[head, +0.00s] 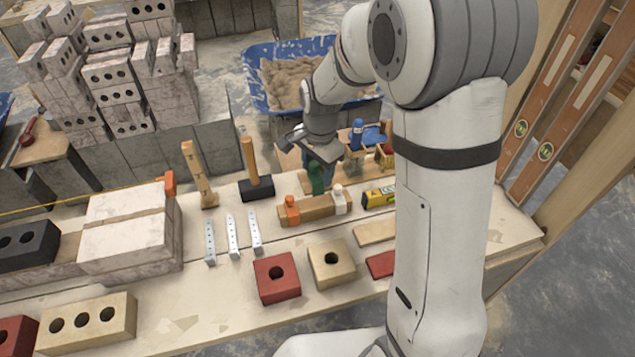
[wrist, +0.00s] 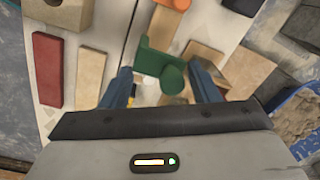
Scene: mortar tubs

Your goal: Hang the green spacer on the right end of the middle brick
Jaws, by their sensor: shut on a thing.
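My gripper (head: 322,158) is shut on the green spacer (head: 316,179). In the wrist view the green spacer (wrist: 160,68) sits between the two blue fingers, its round end toward the right finger. In the head view it shows just below my gripper, behind the wooden bar; I cannot tell whether it touches anything below. A red brick with one hole (head: 277,279) and a tan one (head: 332,266) lie at the front. A tan brick with three holes (head: 87,322) lies at the front left. Which one is the middle brick is unclear.
An orange spacer (head: 292,211) and a white one (head: 339,200) sit on a wooden bar (head: 315,208). A blue bottle-like piece (head: 357,134) stands behind. A hammer (head: 256,187) and several white strips lie to the left. Pale blocks (head: 125,232) stand at left.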

